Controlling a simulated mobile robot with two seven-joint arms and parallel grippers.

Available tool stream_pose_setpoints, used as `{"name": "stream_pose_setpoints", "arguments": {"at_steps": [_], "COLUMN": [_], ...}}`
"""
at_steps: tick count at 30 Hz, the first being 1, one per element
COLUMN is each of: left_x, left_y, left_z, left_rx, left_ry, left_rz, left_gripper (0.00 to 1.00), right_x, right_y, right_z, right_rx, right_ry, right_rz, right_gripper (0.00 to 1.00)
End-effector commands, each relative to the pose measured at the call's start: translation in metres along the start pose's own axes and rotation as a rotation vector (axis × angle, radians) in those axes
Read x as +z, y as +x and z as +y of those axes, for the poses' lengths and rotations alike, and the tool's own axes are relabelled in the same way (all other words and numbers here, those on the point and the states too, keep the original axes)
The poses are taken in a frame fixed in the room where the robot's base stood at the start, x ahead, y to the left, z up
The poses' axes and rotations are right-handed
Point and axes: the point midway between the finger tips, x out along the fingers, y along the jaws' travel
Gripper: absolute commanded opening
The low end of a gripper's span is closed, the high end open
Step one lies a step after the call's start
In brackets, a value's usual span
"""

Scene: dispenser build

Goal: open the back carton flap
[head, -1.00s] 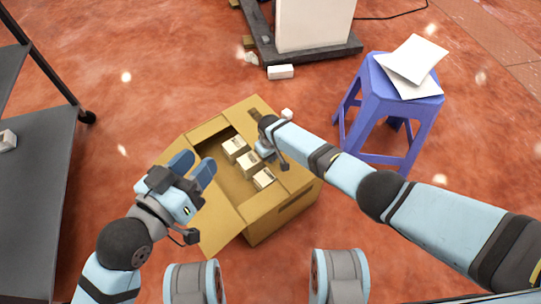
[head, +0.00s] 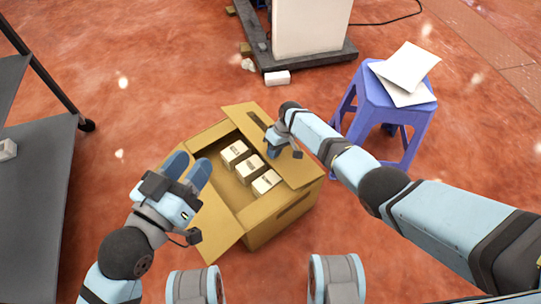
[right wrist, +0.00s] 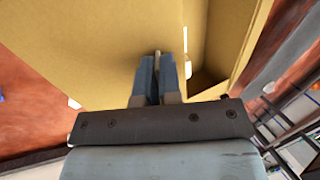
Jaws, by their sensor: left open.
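The open-topped carton (head: 281,234) stands on the floor in the middle of the head view. Its back flap (head: 246,114) is at the far side, tilted, with a dark slot in it. My right gripper (head: 273,146) is at the inner side of this flap. In the right wrist view its fingers (right wrist: 158,75) are close together against cardboard (right wrist: 100,50); whether they touch it is unclear. My left gripper (head: 187,170) is open and empty above the carton's left side. Another flap (head: 216,232) hangs outward at the front left.
Several small white boxes (head: 250,166) stand in a row inside the carton. A blue stool (head: 390,122) with papers stands at the right. A dark shelf (head: 35,200) is at the left, and a white cabinet (head: 308,28) on a dark base is behind.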

Motion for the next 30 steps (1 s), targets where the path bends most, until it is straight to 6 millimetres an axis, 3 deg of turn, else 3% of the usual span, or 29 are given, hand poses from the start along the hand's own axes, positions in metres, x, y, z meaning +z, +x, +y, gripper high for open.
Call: {"name": "stream_pose_setpoints", "arguments": {"at_steps": [5, 12, 28, 30], "left_x": [-0.004, -0.011, -0.011, -0.011], "left_y": [0.0, 0.0, -0.001, -0.001], "left_z": [0.001, 0.001, 0.002, 0.002], "left_rx": [-0.001, -0.002, -0.003, -0.003], "left_ry": [0.001, 0.003, 0.001, 0.001], "left_rz": [0.011, 0.03, 0.038, 0.037], "left_gripper": [0.43, 0.43, 0.43, 0.43], "right_x": [0.0, 0.0, 0.0, 0.0], "right_y": [-0.016, -0.029, -0.032, -0.032], "right_z": [0.004, 0.009, 0.013, 0.013], "right_rx": [-0.101, -0.092, -0.087, -0.087], "right_ry": [0.001, 0.0, 0.001, 0.001], "right_rz": [0.0, -0.002, 0.0, 0.0], "right_gripper": [0.0, 0.0, 0.0, 0.23]}}
